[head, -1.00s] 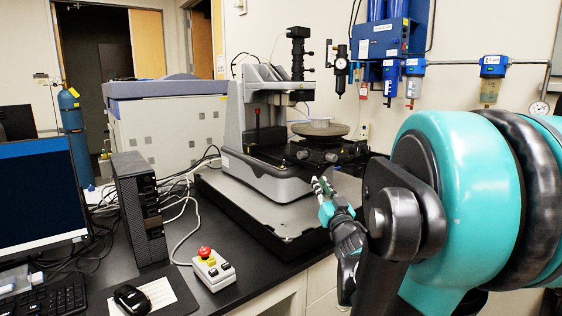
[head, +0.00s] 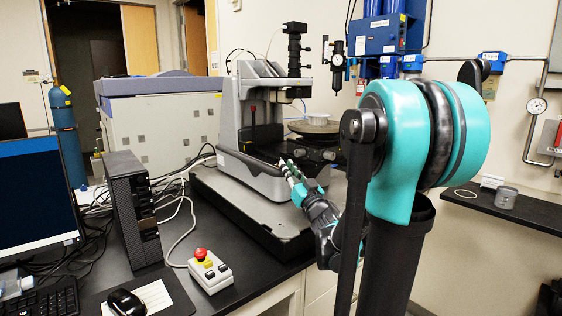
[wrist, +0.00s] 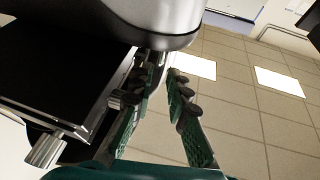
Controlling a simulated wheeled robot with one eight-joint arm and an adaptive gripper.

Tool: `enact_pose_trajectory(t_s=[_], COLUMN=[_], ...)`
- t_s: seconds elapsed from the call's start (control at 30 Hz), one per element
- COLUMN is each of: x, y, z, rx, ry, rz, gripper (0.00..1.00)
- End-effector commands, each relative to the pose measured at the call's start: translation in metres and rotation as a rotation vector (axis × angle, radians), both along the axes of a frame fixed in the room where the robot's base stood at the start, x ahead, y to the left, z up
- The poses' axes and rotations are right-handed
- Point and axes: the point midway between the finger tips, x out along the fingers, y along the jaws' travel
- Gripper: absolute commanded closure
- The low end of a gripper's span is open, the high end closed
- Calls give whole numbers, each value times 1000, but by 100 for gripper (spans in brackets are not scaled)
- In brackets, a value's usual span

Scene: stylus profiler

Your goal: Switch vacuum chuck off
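The stylus profiler (head: 262,125) stands on the bench, with a round chuck plate (head: 314,127) on its stage. I cannot make out the vacuum chuck switch in either view. My gripper (head: 287,167) is at the front of the profiler, just below the dark stage with its knobs. In the wrist view my gripper (wrist: 160,70) has its two green fingers apart, with a narrow gap between the tips. A dark stage edge and a silver knob (wrist: 45,150) are left of the fingers. A large grey rounded body (wrist: 165,20) lies beyond the tips. Nothing is visibly held.
A control box with a red emergency button (head: 209,270) sits on the bench front. A black computer tower (head: 133,208), monitor (head: 38,200) and loose cables are on the left. A shelf with a jar (head: 505,197) is at the right.

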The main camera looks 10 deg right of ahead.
Motion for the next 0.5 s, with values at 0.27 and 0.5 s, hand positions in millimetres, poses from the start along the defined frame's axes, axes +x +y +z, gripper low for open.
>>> enact_pose_trajectory(t_s=[0.27,0.5], x=[39,51], y=[13,16], z=[6,11], rx=[1,0], ry=[0,-1], rz=[1,0], gripper=[84,84])
